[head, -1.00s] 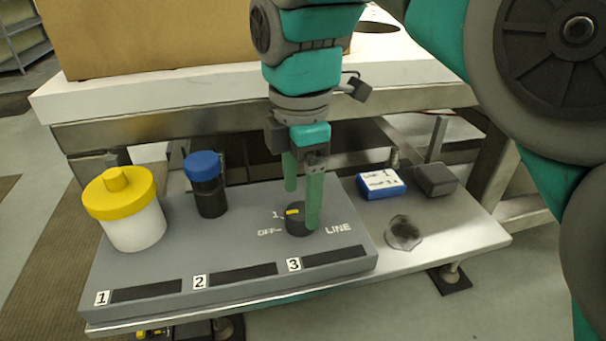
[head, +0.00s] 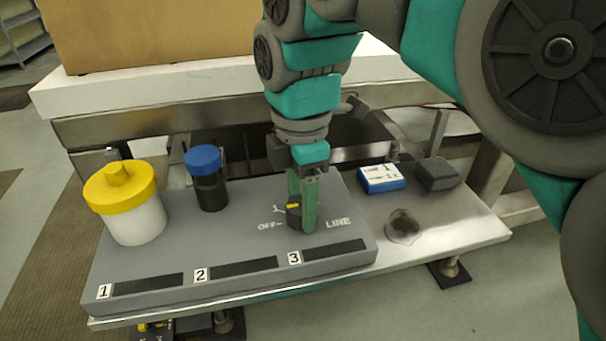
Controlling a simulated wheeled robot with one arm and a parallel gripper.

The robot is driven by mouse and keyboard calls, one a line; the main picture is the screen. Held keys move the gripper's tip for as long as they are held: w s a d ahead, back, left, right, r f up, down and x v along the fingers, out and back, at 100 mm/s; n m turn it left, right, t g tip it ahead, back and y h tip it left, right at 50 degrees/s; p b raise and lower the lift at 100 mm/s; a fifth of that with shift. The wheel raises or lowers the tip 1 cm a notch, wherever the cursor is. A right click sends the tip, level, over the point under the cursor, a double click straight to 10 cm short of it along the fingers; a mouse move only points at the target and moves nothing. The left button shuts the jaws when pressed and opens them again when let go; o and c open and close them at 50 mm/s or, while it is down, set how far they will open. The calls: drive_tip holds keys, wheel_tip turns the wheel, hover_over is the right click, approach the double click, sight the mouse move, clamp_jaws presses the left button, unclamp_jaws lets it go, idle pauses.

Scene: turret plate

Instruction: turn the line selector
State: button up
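The line selector (head: 294,217) is a dark round knob with a yellow mark on top, on the grey turret plate (head: 240,228) near position 3. Printed labels "1" and "OFF" stand to its left and "LINE" to its right. The yellow mark lies on the side near the "1"; its exact angle is hard to tell. My gripper (head: 302,208) points down with its two green fingers around the knob, one behind it and one at its front right. The fingers are drawn in against the knob and hide part of it.
A white jar with a yellow lid (head: 124,200) and a dark bottle with a blue cap (head: 208,182) stand on the plate's left half. A blue box (head: 381,181), a dark grey block (head: 436,174) and a clear dish (head: 403,227) lie on the metal shelf to the right.

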drive_tip(key=c, duration=0.8)
drive_tip(key=shift+m, duration=0.4)
drive_tip(key=m, duration=0.3)
drive_tip(key=shift+m+b, duration=0.3)
drive_tip(key=shift+m, duration=2.2)
drive_tip(key=o, duration=1.4)
drive_tip(key=shift+c, duration=0.2)
